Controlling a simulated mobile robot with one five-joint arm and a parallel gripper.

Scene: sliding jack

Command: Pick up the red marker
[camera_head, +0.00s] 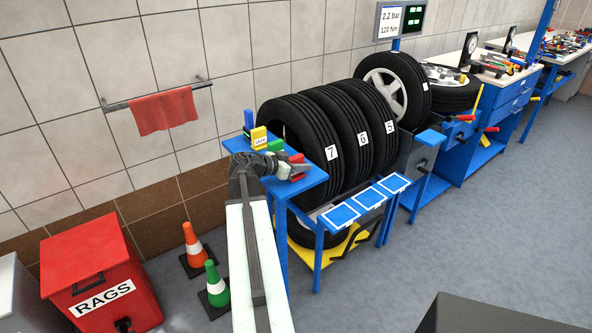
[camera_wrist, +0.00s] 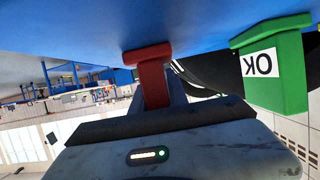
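The red marker (camera_head: 297,158) stands on the blue table top (camera_head: 312,180) in the head view, partly hidden behind my gripper (camera_head: 303,170). In the wrist view, which looks upside down, the red marker (camera_wrist: 152,75) is at the middle, right at my gripper's jaws. Its lower part in the picture is covered by the dark jaw edge. A green marker reading OK (camera_wrist: 282,62) is close beside it on the right; it also shows in the head view (camera_head: 276,145). The frames do not show whether the jaws are apart or closed on the red marker.
A yellow marker (camera_head: 259,137) and a blue marker (camera_head: 248,120) stand at the back left of the table. Tyres (camera_head: 310,135) stand in a rack close on the right. Two cones and a red rags bin (camera_head: 95,275) are on the floor at left.

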